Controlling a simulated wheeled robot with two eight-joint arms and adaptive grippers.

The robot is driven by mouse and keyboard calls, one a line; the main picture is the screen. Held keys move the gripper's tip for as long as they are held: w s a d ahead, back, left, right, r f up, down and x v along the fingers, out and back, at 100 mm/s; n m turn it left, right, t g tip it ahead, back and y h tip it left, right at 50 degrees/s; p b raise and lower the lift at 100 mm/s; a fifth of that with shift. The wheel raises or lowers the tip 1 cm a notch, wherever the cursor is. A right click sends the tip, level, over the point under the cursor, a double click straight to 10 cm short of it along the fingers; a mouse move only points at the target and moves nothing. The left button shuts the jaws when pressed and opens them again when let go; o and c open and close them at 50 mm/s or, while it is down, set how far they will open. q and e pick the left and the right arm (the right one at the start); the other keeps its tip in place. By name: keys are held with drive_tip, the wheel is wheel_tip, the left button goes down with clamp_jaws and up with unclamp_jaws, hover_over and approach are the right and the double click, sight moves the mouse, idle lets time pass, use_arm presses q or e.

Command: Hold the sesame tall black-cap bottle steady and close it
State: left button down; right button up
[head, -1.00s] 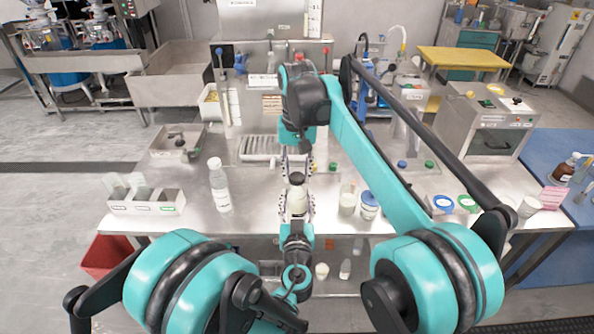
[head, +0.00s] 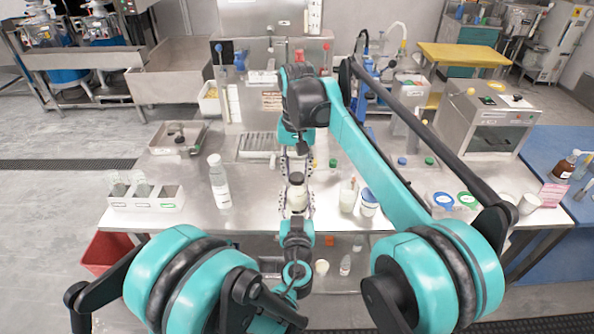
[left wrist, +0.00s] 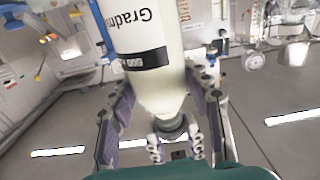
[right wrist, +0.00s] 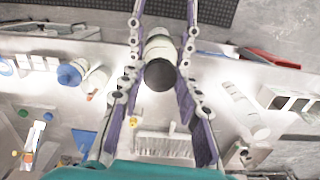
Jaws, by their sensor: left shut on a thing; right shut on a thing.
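The sesame bottle (head: 298,197) stands upright near the middle of the steel table, with a pale body and a black cap (head: 297,178) on top. My left gripper (head: 298,208) comes from the front and is shut around the bottle's body. In the left wrist view the bottle's printed label (left wrist: 140,35) shows large between the fingers. My right gripper (head: 296,168) comes down from above and is shut on the cap. In the right wrist view the dark cap (right wrist: 159,74) lies between its fingers, seen from above. Whether the cap is fully seated is hidden.
A tall white-capped bottle (head: 219,182) and a white compartment tray (head: 146,203) stand to the left. A grey machine (head: 486,120) is at the back right. The front table strip between tray and bottle is mostly clear.

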drive_tip(key=m, duration=0.6)
drive_tip(key=shift+m, duration=0.3)
drive_tip(key=m, duration=0.7)
drive_tip(key=shift+w+a, duration=0.1)
drive_tip(key=m, duration=1.4)
drive_tip(key=shift+w+f+m, duration=0.1)
drive_tip(key=shift+m, duration=0.3)
drive_tip(key=o, duration=0.7)
